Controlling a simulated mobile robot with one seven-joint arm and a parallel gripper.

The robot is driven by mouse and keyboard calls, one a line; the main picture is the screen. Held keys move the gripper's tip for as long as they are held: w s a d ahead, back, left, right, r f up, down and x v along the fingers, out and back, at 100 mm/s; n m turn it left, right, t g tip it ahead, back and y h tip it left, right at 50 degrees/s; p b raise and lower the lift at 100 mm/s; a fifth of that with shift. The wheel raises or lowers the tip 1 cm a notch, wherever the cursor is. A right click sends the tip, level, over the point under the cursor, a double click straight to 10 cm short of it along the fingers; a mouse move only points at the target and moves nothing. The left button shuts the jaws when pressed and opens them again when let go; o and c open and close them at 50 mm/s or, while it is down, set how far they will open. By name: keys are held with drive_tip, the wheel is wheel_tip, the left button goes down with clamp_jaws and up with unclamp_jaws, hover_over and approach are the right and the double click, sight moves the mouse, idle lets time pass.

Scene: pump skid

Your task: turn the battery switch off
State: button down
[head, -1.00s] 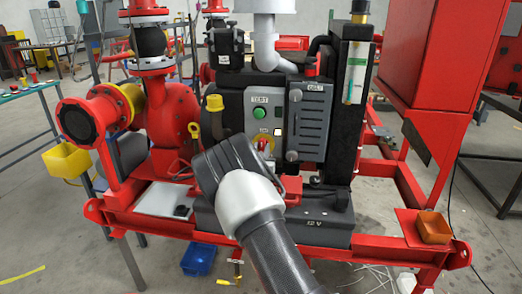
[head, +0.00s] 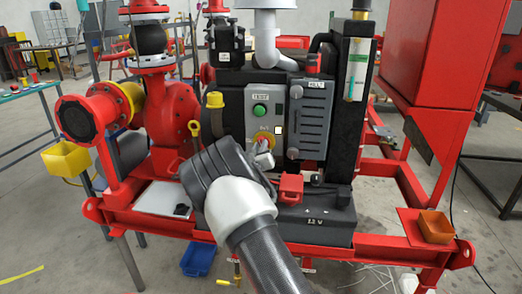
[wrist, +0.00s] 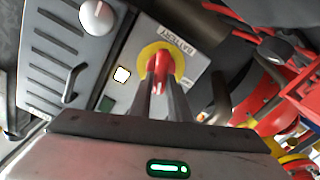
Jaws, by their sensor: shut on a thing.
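The battery switch is a red handle (wrist: 159,86) on a round yellow plate (wrist: 157,62), below a label reading BATTERY in the wrist view, where the picture is turned. In the head view the yellow plate (head: 265,141) is low on the grey control panel (head: 262,108). My gripper (wrist: 160,84) is shut on the red handle, one finger on each side. In the head view my gripper (head: 263,153) reaches the switch from below left, and its fingers hide most of the handle. The handle's exact angle is hard to tell.
A green button (head: 260,111) is above the switch, and a small white square (head: 278,130) is beside it. A grey ribbed cover (head: 310,118) is to the right. A red box (head: 290,188) sits on the black base below. A yellow-capped filler (head: 214,100) is left of the panel.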

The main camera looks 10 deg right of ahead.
drive_tip(key=n, duration=0.4)
drive_tip(key=n+b, duration=0.1)
drive_tip(key=n, duration=0.3)
drive_tip(key=f+n+b, duration=0.1)
drive_tip(key=n, duration=0.4)
drive_tip(key=shift+w+a, duration=0.1)
drive_tip(key=shift+a, duration=0.2)
idle(0.3)
drive_tip(key=c, duration=1.7)
unclamp_jaws()
drive_tip(key=shift+o, duration=0.2)
drive_tip(key=p+v, duration=0.2)
drive_tip(key=v, duration=1.5)
drive_tip(key=shift+s, duration=0.2)
